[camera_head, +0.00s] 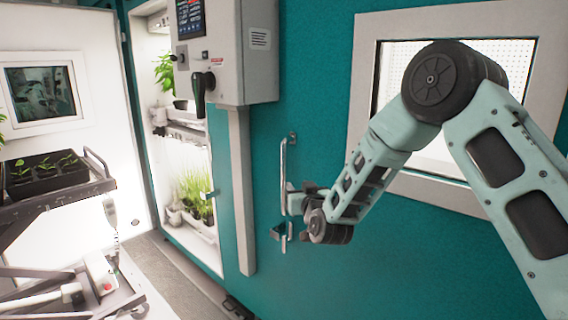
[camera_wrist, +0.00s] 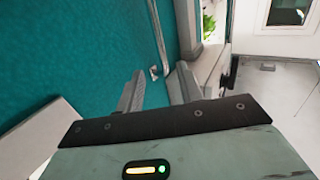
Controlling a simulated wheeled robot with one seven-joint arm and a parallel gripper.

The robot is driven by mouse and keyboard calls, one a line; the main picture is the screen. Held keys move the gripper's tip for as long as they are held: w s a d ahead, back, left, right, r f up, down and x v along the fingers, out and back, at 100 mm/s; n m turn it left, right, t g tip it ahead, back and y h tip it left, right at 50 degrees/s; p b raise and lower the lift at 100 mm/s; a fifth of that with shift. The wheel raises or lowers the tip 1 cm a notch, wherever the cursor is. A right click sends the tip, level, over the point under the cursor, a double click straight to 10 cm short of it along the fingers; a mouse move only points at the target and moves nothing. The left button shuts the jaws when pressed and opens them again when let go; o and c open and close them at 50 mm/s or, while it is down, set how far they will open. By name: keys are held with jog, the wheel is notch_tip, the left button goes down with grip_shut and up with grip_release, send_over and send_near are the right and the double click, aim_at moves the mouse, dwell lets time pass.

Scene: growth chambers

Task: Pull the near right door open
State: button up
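The near right door (camera_head: 330,265) is a large teal panel with a pale-framed window. It looks closed. Its handle (camera_head: 283,178) is an upright metal bar near the door's left edge, and the handle also shows in the wrist view (camera_wrist: 159,38). My gripper (camera_head: 290,203) is at the lower part of the handle in the head view, partly hidden by my wrist. In the wrist view my gripper (camera_wrist: 160,73) has its two fingers apart with nothing clamped. The bar's lower end shows between and just beyond the fingertips; I cannot tell whether they touch it.
A grey control box (camera_head: 245,50) with a screen is mounted left of the door, above a pale vertical post (camera_head: 240,190). A lit plant chamber (camera_head: 186,190) stands further left. A cart (camera_head: 98,186) with a seedling tray (camera_head: 45,180) is at the left.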

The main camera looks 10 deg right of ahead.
aim_at(284, 167)
jog(key=w+p, duration=0.6)
jog(key=w, duration=1.1)
jog(key=shift+w+a, duration=0.2)
jog(key=shift+a, duration=0.1)
grip_shut()
